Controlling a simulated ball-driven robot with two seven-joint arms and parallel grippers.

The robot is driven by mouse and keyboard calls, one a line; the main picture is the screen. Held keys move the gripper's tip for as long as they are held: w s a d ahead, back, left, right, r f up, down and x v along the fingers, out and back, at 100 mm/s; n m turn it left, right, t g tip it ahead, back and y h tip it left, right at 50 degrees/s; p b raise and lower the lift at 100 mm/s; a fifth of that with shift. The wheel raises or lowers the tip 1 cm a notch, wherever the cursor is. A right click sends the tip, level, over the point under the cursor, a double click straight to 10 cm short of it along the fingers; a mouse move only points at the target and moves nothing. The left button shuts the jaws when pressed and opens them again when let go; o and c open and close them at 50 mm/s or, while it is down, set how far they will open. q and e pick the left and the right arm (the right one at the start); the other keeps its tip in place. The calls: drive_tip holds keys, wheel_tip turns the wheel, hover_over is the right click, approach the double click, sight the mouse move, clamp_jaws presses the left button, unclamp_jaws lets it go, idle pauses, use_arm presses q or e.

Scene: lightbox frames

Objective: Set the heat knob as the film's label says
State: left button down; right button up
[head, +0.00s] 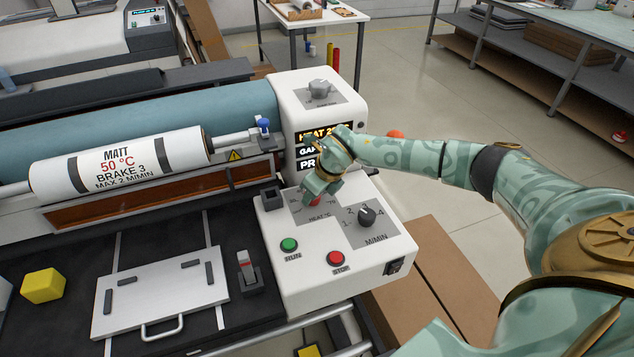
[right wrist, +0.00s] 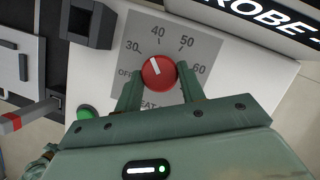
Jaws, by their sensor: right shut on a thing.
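The film roll (head: 120,165) carries a label reading MATT, 50 °C, BRAKE 3, MAX 2 M/MIN. The red heat knob (right wrist: 159,73) sits on a grey dial plate (right wrist: 205,48) marked OFF, 30, 40, 50, 60. Its white pointer line points up and slightly left, between 30 and 40, closer to 40. My right gripper (right wrist: 160,88) is shut on the knob, one finger on each side. In the head view the gripper largely covers the knob (head: 315,201). My left gripper is out of view.
Beside the heat dial are the black M/MIN knob (head: 367,215), green RUN button (head: 289,245) and red STOP button (head: 335,258). Another grey knob (head: 320,88) stands on the housing. The HEAT display (head: 325,130) is partly hidden by my right arm.

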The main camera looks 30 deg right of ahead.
drive_tip(key=m+p, duration=0.1)
drive_tip(key=m+h+p, duration=0.1)
drive_tip(key=shift+a+r+m, duration=0.15)
drive_tip(key=shift+r+m, duration=0.1)
drive_tip(key=shift+m, duration=0.15)
drive_tip(key=m+h+p, duration=0.1)
drive_tip(key=m+p, duration=0.1)
drive_tip(key=shift+a+m, duration=0.1)
drive_tip(key=shift+m, duration=0.3)
drive_tip(key=m+h+p, duration=0.1)
drive_tip(key=m, duration=0.2)
drive_tip(key=shift+w+f, duration=0.1)
drive_tip(key=shift+a+f+m+g+h+p, duration=0.1)
drive_tip(key=shift+m+g+h+p, duration=0.25)
drive_tip(key=shift+m, duration=0.6)
drive_tip(key=shift+a+m+g+h+p, duration=0.15)
drive_tip(key=shift+m+h, duration=0.3)
drive_tip(key=shift+m, duration=0.5)
drive_tip(key=shift+d, duration=0.1)
drive_tip(key=o, duration=1)
